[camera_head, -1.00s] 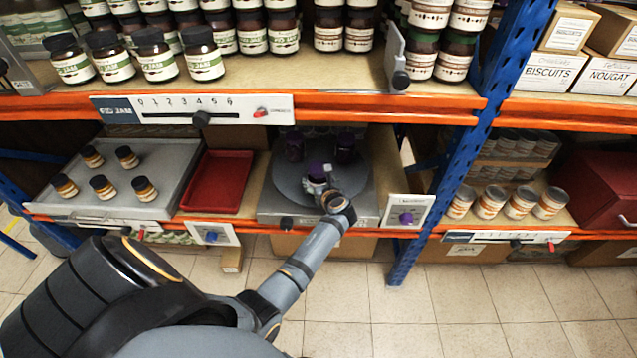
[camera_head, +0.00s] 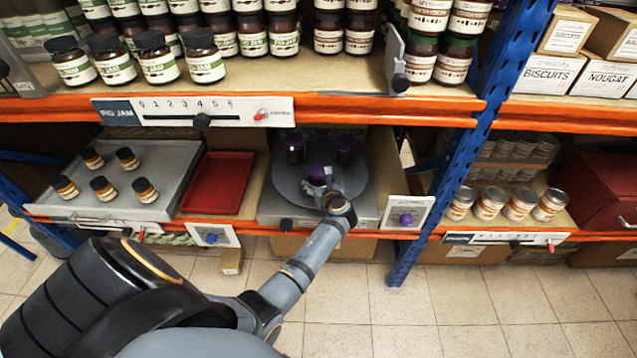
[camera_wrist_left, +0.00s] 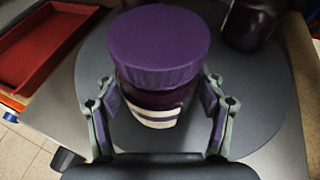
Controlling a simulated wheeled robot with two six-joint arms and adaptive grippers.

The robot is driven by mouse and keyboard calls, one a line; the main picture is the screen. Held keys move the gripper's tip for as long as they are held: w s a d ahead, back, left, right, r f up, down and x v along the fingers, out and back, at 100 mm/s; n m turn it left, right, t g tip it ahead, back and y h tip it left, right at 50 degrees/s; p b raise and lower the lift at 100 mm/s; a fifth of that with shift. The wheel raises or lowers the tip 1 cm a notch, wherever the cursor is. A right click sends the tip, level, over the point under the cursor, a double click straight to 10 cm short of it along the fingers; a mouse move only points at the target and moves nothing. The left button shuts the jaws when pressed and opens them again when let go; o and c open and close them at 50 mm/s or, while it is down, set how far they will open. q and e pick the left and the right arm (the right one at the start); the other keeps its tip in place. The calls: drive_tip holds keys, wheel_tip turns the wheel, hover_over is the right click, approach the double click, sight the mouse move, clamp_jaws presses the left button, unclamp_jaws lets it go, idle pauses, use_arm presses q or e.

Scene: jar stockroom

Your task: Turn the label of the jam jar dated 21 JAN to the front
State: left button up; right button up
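The jam jars with purple lids stand on a round grey turntable (camera_head: 348,193) on the middle shelf. The front jar (camera_head: 317,174) is upright at my left gripper (camera_head: 322,188). In the left wrist view this jar (camera_wrist_left: 160,60) fills the middle, its purple lid hiding most of its body. Part of a white label with a purple band shows low on the near side, tilted; no date is readable. The left gripper's fingers (camera_wrist_left: 160,100) flank the jar closely; whether both pads touch it is unclear. Two more purple-lidded jars stand behind, left (camera_head: 295,148) and right (camera_head: 346,149). My right gripper is not in view.
A red tray (camera_head: 217,182) lies left of the turntable, and a grey platform (camera_head: 120,205) with several small jars is further left. A blue post (camera_head: 425,200) stands to the right. The shelf above, with an orange edge (camera_head: 380,108), holds many jars.

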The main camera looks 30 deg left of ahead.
use_arm(q)
drive_tip(key=o, duration=0.4)
drive_tip(key=shift+f, duration=0.2)
drive_tip(key=v, duration=0.7)
drive_tip(key=shift+s+d+r, duration=0.15)
drive_tip(key=shift+d+r, duration=0.05)
drive_tip(key=shift+r, duration=0.1)
drive_tip(key=shift+c, duration=0.5)
